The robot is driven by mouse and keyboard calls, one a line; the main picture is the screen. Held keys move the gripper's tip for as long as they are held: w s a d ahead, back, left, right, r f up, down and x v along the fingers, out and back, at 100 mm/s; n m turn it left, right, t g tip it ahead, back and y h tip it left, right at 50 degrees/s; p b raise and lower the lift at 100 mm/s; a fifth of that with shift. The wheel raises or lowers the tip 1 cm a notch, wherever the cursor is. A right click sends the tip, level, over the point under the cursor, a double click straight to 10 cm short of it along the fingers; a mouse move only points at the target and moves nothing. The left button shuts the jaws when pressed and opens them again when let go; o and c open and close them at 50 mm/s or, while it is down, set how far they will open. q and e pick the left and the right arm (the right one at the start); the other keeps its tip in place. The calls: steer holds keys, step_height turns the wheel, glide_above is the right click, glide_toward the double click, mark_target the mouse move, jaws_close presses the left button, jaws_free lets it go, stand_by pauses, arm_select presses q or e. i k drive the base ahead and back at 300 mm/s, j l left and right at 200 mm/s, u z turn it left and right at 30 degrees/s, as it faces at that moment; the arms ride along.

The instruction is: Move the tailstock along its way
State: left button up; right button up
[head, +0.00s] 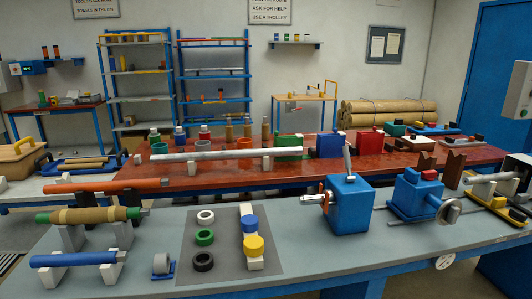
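The tailstock (414,193) appears to be the blue block on the right part of the grey bench, with a red piece on top and a round grey handwheel (447,211) at its right. It sits on a low way (382,208), whose thin rails show on both sides of it. To its left stands a larger blue block (350,206), likely the headstock, with an upright grey lever and a spindle pointing left. A clear gap lies between the two blocks. Neither of my grippers is in view.
The grey bench (330,262) holds a dark mat (215,262) with coloured rings, and rods on stands at the left. A yellow tray (492,206) with a grey cylinder is right of the tailstock. A red-topped table (340,170) stands behind. The bench front is mostly clear.

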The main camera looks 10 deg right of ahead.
mark_target(415, 198)
steer(key=z, duration=1.45)
steer(key=i+l, duration=0.4)
steer(key=i+l+u, duration=0.1)
steer(key=i+l, duration=0.75)
steer(key=l, duration=0.2)
steer(key=i+l+u, duration=0.1)
steer(key=i+l, duration=0.3)
steer(key=l, duration=0.1)
